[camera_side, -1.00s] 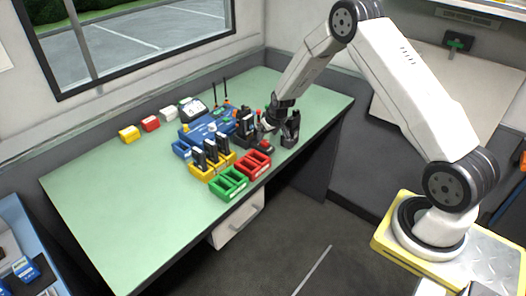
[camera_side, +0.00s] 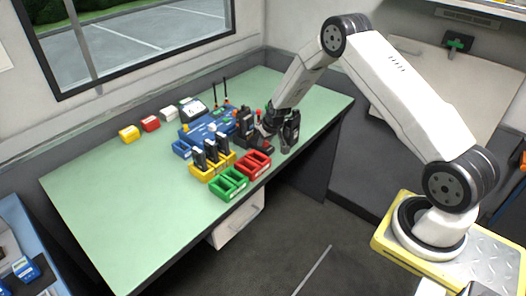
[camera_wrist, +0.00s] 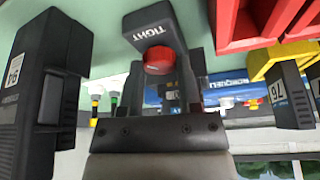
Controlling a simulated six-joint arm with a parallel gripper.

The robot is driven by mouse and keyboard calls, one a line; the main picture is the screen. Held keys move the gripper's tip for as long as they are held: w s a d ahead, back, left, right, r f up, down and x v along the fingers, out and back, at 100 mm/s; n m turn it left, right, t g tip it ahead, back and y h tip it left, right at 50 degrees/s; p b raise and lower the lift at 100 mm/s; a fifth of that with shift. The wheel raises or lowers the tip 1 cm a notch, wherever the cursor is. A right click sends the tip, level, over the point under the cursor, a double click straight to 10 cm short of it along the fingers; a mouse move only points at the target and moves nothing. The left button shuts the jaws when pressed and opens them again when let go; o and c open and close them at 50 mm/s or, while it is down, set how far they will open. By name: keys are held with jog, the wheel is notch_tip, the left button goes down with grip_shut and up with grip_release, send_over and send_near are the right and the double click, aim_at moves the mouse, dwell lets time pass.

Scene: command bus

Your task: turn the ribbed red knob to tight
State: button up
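The red knob (camera_wrist: 158,60) shows in the wrist view beside a black block marked TIGHT (camera_wrist: 155,28). Its ribs are too small to make out, and its pointer is not clear. My gripper (camera_wrist: 172,100) reaches up from the bottom middle of the wrist view, close to the knob. Whether its fingers touch the knob or how far apart they are is not clear. In the side view my gripper (camera_side: 268,129) is low over the right end of the green table, among black devices that hide its tips.
A black handset (camera_wrist: 45,80) stands close at left in the wrist view; another (camera_side: 290,131) stands right of my gripper in the side view. Yellow (camera_side: 203,175), green (camera_side: 229,186) and red (camera_side: 254,166) racks sit in front. The table's left half (camera_side: 110,210) is clear.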

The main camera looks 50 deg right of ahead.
grip_shut()
jog(key=shift+a+f+m+g+h, duration=0.1)
jog(key=shift+m+g+h, duration=0.35)
jog(key=shift+m, duration=1.1)
jog(key=shift+a+m+g+h, duration=0.1)
jog(key=shift+m+g+h, duration=0.3)
jog(key=shift+m, duration=1.15)
jog(key=o, duration=0.8)
grip_release()
jog(key=shift+v, duration=3.25)
jog(key=shift+s+a+r, duration=0.25)
jog(key=shift+r, duration=0.35)
